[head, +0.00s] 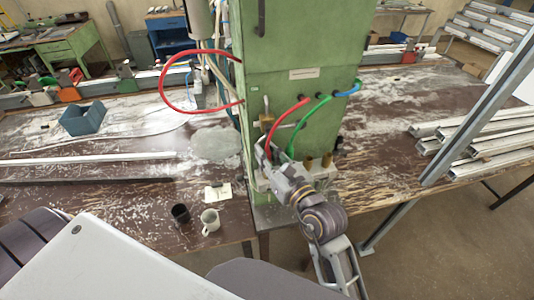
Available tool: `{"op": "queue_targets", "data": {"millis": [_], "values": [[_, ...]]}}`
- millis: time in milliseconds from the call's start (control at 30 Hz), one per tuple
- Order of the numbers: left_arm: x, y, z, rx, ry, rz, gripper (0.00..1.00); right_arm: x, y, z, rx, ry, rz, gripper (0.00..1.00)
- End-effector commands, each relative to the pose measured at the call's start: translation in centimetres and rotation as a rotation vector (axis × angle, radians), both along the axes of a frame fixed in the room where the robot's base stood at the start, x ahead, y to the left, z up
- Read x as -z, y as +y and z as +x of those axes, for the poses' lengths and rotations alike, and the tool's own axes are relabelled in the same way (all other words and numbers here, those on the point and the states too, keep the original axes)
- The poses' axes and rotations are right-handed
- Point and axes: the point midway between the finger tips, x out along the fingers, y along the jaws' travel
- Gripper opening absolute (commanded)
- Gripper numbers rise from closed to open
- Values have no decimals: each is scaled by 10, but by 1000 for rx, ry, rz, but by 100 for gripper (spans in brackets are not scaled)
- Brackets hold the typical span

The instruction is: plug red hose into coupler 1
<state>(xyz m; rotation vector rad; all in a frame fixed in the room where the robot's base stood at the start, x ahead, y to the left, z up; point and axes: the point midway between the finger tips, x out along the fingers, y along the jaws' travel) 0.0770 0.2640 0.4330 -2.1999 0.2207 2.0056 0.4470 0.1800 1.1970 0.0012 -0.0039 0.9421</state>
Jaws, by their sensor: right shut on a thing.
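The red hose (283,121) comes out of the front of the green cabinet (290,50) and bends down to my right gripper (266,158). The gripper is shut on the hose's lower end, low in front of the cabinet. The fingers largely hide that end, and I cannot tell whether it touches a fitting. Brass couplers (326,160) stand on a pale block (320,174) at the cabinet's foot, just right of the gripper. Their numbers are not readable, so I cannot tell which is coupler 1. My left gripper is not in view.
A green hose (303,122) hangs close right of the red one, with a short blue hose (347,91) beyond. Another red hose (163,88) loops out left. Metal profiles (480,140) lie right.

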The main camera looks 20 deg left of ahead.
Motion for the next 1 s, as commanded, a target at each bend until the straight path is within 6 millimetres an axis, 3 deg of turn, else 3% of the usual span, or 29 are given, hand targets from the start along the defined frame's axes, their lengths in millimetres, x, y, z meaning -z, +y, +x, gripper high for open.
{"op": "queue_targets", "data": {"millis": [433,467,633,1000], "values": [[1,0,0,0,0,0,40,6,0,0,-1,5,-5,0],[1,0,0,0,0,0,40,6,0,0,-1,5,-5,22],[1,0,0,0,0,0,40,5,0,0,-1,4,-4,44],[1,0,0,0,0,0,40,4,0,0,0,3,-3,44]]}}
